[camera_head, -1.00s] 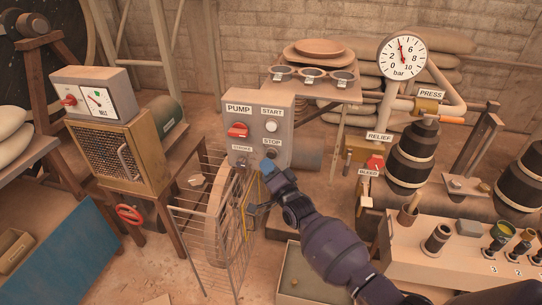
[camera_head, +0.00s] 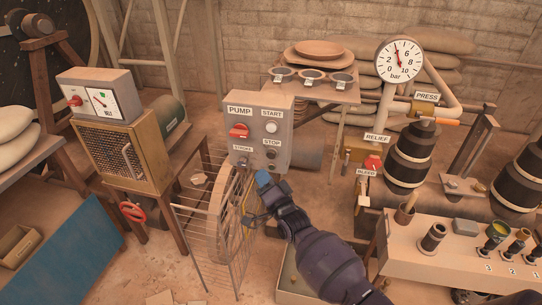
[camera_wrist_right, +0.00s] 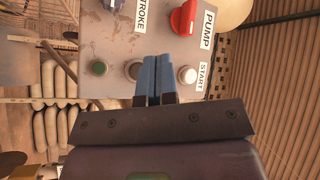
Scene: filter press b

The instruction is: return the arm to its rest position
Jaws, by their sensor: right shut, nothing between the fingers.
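My right gripper (camera_head: 264,180) is in front of and below the grey pump control box (camera_head: 283,160) in the head view. Its blue fingers are shut and empty, and they show closed together in the right wrist view (camera_wrist_right: 158,80). The box carries a red PUMP switch (camera_head: 238,131), a white START button (camera_head: 271,128) and a dark STOP button (camera_head: 271,154). In the wrist view the fingertips overlap the box face between two buttons, and a gap to it cannot be judged there. My left gripper is not in view.
A wire guard around a wheel (camera_head: 222,215) stands just left of my right gripper. The pressure gauge (camera_head: 401,57), RELIEF and BLEED valves (camera_head: 373,163) and a pale bench (camera_head: 408,236) with several fittings are to the right. A brass-fronted cabinet (camera_head: 122,155) stands left.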

